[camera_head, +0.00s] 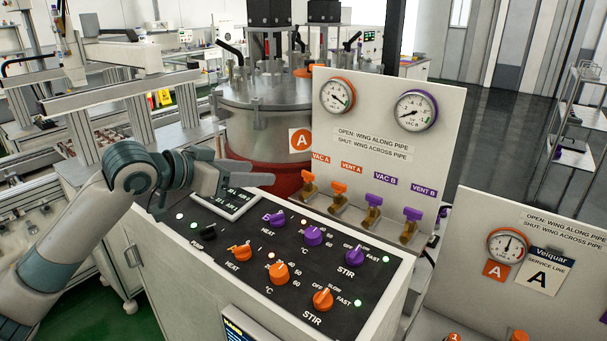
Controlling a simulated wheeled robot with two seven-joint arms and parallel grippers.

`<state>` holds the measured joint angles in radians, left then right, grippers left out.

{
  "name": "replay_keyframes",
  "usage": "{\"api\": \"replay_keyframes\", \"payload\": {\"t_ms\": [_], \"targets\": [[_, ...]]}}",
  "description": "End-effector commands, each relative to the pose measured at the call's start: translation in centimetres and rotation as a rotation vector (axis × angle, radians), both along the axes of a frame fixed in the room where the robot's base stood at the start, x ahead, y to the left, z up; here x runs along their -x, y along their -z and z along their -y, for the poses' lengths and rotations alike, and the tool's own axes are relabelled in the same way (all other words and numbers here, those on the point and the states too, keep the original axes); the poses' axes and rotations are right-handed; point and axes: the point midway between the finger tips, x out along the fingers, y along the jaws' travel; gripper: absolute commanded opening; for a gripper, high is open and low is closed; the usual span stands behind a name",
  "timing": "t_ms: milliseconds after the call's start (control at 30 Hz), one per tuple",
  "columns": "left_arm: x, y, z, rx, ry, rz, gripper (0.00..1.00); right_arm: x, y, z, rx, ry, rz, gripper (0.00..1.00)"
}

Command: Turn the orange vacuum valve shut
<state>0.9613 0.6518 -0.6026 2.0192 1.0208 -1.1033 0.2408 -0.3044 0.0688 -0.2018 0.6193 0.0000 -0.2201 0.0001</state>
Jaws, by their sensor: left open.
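The orange vacuum valve (308,178) is the leftmost of the row of wing valves on the pale upright panel, under the label VAC A. It has an orange wing on a brass body. At this size I cannot tell whether its wing lies along or across the pipe. My left gripper (262,180) is open, above the back left of the control console, left of the valve and apart from it. Its fingers point right, and the gap between them is hard to see. My right gripper is not in view.
Orange VENT A valve (339,190), purple VAC B valve (373,206) and purple VENT B valve (411,218) stand to the right. Orange and purple knobs crowd the dark console top (200,262). A steel vessel (262,105) stands behind; an orange-rimmed gauge (337,96) sits above.

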Motion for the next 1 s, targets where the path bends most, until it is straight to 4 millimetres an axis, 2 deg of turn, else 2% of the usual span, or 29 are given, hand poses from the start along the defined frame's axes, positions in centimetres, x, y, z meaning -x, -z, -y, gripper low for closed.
{"api": "replay_keyframes", "payload": {"t_ms": [267, 733, 1000], "targets": [[-2.0, 0.9, 2.0, 0.0, 0.001, -0.002, 0.51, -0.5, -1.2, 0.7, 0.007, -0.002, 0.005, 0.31], [-7.5, 4.1, 7.4, 0.0, 0.001, -0.003, 0.51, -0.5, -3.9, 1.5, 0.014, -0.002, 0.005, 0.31], [-10.3, 5.7, 9.9, 0.0, 0.001, -0.002, 0.51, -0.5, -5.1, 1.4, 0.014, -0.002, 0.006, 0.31]]}}
